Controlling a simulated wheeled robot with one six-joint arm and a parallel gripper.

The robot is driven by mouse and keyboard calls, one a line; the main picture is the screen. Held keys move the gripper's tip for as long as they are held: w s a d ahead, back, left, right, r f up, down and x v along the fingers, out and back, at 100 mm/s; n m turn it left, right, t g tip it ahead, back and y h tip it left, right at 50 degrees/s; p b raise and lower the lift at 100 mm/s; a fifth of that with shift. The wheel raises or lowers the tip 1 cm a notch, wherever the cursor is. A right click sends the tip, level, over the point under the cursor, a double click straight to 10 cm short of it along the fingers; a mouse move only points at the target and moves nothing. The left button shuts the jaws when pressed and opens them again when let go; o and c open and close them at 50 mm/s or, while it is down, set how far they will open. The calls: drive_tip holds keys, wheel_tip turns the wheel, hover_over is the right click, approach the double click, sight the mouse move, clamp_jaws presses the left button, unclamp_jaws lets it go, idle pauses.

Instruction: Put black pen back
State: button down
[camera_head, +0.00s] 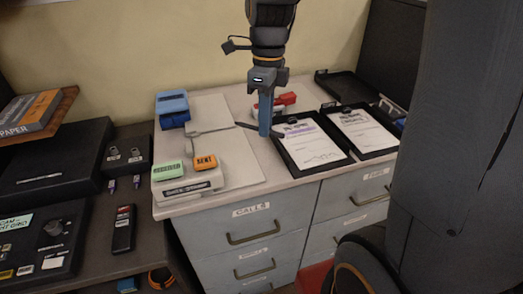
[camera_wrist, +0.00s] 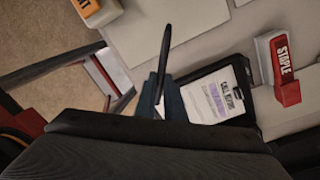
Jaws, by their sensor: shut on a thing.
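My gripper (camera_head: 265,132) points down over the light-grey top of the drawer cabinet, beside the left clipboard. It is shut on a black pen (camera_head: 246,125), which sticks out to the left of the fingers and tilts slightly. In the wrist view the pen (camera_wrist: 165,45) rises from between the fingertips of my gripper (camera_wrist: 160,100), and its lower part shows pale. The left clipboard (camera_head: 347,156), black with a white sheet, lies just right of my gripper. It also shows in the wrist view (camera_wrist: 248,80). I cannot tell whether the pen touches anything below.
A second clipboard (camera_head: 395,150) lies to the right. A red stapler (camera_wrist: 289,92) is behind my gripper. An orange SENT stamp (camera_head: 205,162) and a green one (camera_head: 169,172) sit on a white base at front left. A blue object (camera_head: 172,108) stands at the back left.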

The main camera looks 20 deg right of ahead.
hover_over(265, 161)
wheel_tip(265, 161, down, 7)
drive_tip(key=shift+w+p, duration=0.1)
drive_tip(key=shift+p, duration=0.35)
drive_tip(key=shift+w+f+p, duration=0.1)
drive_tip(key=shift+f+p, duration=0.5)
drive_tip(key=shift+f, duration=0.1)
drive_tip(key=shift+f, duration=0.2)
drive_tip(key=c, duration=1.8)
unclamp_jaws()
drive_tip(key=shift+d, duration=0.1)
drive_tip(key=shift+c, duration=0.2)
drive_tip(key=shift+b, duration=0.45)
